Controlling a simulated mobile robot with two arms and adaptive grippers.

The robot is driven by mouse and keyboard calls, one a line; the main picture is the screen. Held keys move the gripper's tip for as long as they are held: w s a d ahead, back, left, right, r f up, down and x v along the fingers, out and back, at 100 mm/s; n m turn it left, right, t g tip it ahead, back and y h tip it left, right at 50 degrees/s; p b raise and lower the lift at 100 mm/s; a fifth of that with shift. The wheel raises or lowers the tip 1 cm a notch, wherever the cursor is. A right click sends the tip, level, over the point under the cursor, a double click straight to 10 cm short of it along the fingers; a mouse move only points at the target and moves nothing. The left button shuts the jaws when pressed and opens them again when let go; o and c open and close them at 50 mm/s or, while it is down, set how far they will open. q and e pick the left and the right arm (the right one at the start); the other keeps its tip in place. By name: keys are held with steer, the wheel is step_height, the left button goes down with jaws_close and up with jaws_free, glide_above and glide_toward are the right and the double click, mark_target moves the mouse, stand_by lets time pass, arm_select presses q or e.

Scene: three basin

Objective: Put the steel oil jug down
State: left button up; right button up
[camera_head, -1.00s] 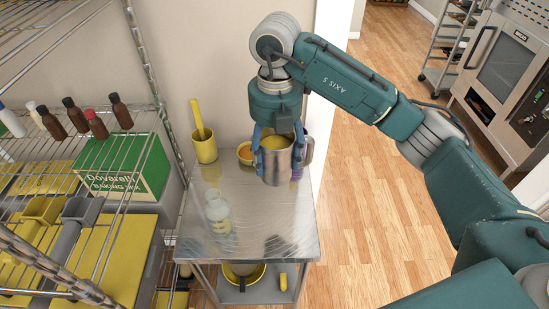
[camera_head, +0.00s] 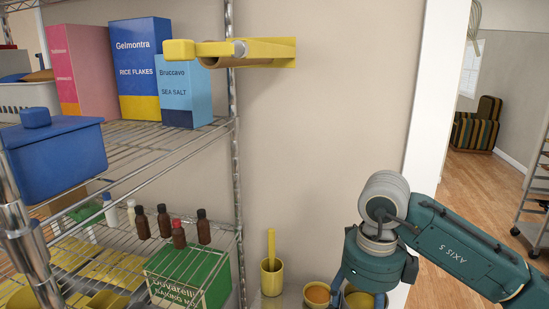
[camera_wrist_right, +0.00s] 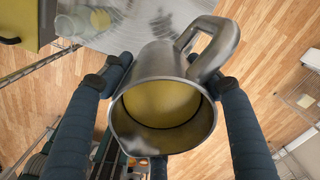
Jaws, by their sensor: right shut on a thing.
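My right gripper (camera_wrist_right: 158,66) is shut on the steel oil jug (camera_wrist_right: 166,144), with blue fingers on both sides of its body. The jug is a shiny metal pot with a handle (camera_wrist_right: 215,48) and yellow oil inside. My left gripper is not in view.
The steel table (camera_wrist_right: 118,28) carries a clear jar (camera_wrist_right: 68,24). A yellow pot with a utensil (camera_head: 271,278) and an orange-filled bowl (camera_head: 317,294) stand left of my right gripper. A wire shelf (camera_head: 150,130) with boxes and bottles is at the left. A yellow wall holder (camera_head: 270,52) sticks out above.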

steer(key=n, duration=0.2)
steer(key=s+n, duration=0.1)
steer(key=n, duration=0.3)
steer(key=shift+s+d+n, duration=0.25)
steer(key=shift+d+n, duration=0.05)
steer(key=shift+d, duration=0.05)
steer(key=n, duration=0.2)
steer(key=s+n, duration=0.1)
steer(key=n, duration=0.1)
steer(key=shift+d+b, duration=0.2)
steer(key=shift+b, duration=0.1)
steer(key=n, duration=0.2)
steer(key=s+n, duration=0.1)
steer(key=n, duration=0.1)
steer(key=shift+d+f, duration=0.1)
steer(key=shift+d, duration=0.05)
steer(key=s+d+f+n+b, duration=0.1)
steer(key=s+f+n, duration=0.4)
steer(key=n, duration=0.9)
steer(key=s, duration=0.3)
steer(key=shift+d+f, duration=0.15)
steer(key=shift+f, duration=0.15)
